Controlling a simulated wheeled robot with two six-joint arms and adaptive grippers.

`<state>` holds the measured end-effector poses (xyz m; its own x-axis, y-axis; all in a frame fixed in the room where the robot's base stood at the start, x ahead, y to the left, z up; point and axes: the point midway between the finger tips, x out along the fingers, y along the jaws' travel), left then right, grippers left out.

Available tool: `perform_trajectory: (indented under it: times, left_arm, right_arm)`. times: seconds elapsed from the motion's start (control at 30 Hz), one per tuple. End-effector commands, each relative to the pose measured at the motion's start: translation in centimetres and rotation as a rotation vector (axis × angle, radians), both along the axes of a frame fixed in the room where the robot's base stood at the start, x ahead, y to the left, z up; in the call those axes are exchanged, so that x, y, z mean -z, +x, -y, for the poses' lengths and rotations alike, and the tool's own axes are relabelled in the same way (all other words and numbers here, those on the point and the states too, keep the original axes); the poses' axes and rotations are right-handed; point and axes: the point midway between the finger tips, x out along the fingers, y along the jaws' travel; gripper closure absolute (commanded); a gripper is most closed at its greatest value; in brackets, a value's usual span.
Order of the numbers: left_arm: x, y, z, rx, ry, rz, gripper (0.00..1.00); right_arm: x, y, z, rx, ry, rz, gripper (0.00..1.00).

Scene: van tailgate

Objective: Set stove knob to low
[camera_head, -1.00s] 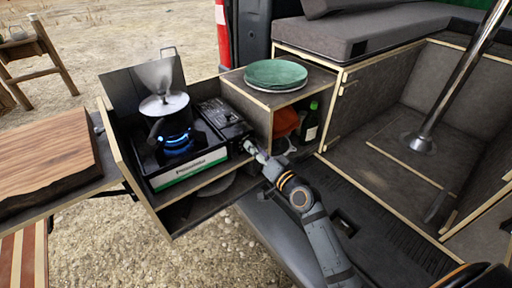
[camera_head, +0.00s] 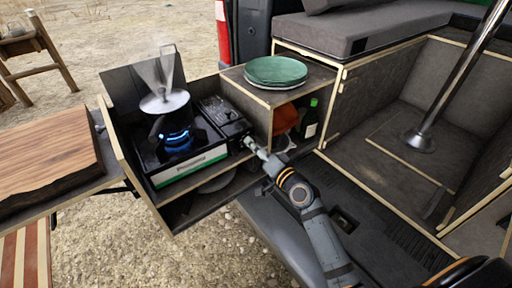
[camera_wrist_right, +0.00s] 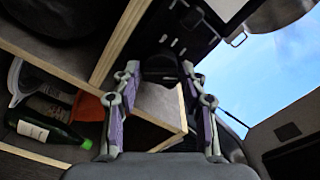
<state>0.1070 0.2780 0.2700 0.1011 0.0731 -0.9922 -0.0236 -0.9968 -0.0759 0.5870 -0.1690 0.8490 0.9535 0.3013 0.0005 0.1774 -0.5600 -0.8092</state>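The camping stove (camera_head: 190,168) sits on the pull-out shelf with a kettle (camera_head: 168,102) on it, and a blue flame (camera_head: 178,140) burns under the kettle. The stove's control panel is at its right end, where the knob is too small to make out in the head view. My right gripper (camera_head: 252,146) reaches to that panel from the lower right. In the right wrist view its two purple-padded fingers (camera_wrist_right: 160,75) stand apart on either side of a dark, knob-like part (camera_wrist_right: 160,66). I cannot tell whether they touch it. My left gripper is not in view.
Green plates (camera_head: 275,70) lie on the cabinet (camera_head: 265,97) right of the stove. A green bottle (camera_head: 310,120) and an orange item (camera_head: 285,119) stand inside it. A wooden board (camera_head: 45,150) is at the left. The van floor at the right is mostly clear.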

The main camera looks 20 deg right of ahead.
Motion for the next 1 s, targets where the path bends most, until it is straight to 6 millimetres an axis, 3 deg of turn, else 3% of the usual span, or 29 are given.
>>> perform_trajectory:
  times: [0.1,0.37,0.8,1.0]
  left_arm:
    - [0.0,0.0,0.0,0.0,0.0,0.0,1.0]
    - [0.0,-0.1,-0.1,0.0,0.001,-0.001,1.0]
    - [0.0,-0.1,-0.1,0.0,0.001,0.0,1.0]
    - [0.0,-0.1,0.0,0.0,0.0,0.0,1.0]
  right_arm:
    - [0.0,0.0,0.0,0.0,0.0,0.0,0.41]
    - [0.0,-0.1,0.0,-0.001,-0.001,0.0,0.41]
    - [0.2,-6.6,2.1,-0.001,-0.005,-0.003,0.41]
    - [0.0,-7.2,2.3,-0.001,0.0,-0.001,0.41]
